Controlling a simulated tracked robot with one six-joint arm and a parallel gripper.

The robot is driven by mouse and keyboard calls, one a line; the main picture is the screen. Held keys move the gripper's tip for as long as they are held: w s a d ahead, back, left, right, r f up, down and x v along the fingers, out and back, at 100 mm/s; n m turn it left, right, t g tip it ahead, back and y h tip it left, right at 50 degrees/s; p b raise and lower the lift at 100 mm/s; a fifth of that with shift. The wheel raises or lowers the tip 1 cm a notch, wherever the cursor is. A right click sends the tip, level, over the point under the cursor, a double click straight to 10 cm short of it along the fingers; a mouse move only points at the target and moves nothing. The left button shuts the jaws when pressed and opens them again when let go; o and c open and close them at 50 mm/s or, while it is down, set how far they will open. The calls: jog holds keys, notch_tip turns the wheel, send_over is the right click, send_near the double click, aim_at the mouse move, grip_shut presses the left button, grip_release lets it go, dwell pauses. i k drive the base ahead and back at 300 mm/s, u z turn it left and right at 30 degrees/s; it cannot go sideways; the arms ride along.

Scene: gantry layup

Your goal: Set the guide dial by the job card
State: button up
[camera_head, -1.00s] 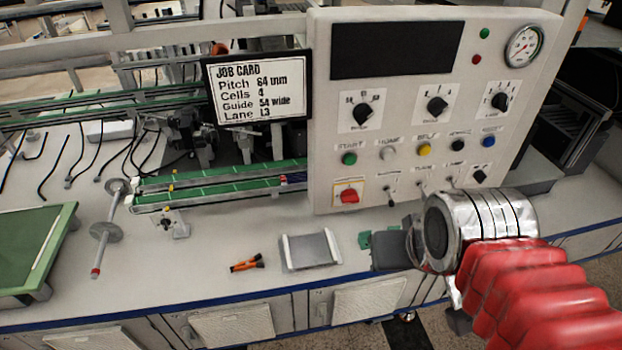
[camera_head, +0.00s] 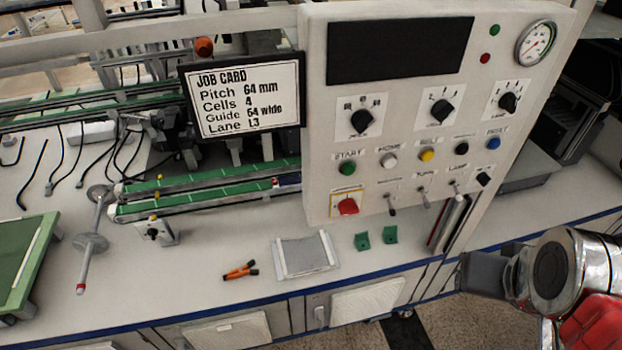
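The job card (camera_head: 243,97) reads Pitch 64 mm, Cells 4, Guide apparently 54 wide, its first digit unclear, and Lane L3. The white control panel (camera_head: 400,130) carries three black dials: left (camera_head: 362,121), middle (camera_head: 441,112) and right (camera_head: 508,103), the last labelled LANE. The other dial labels are too small to read surely, so I cannot tell which is the guide dial. A small black knob (camera_head: 153,233) sits on a bracket by the green conveyor. My gripper (camera_head: 480,274) is at the lower right, below and apart from the panel; its finger gap is not visible.
Buttons, toggles and a red switch (camera_head: 347,206) crowd the panel's lower part. On the bench lie a grey tray (camera_head: 306,256), green pieces (camera_head: 390,235), an orange-black tool (camera_head: 240,270) and a rod with discs (camera_head: 90,243). The bench's blue front edge runs below.

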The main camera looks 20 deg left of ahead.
aim_at(153, 232)
jog(key=z, duration=1.05)
jog(key=k, duration=1.25)
jog(key=u, duration=1.55)
jog(key=i, duration=0.3)
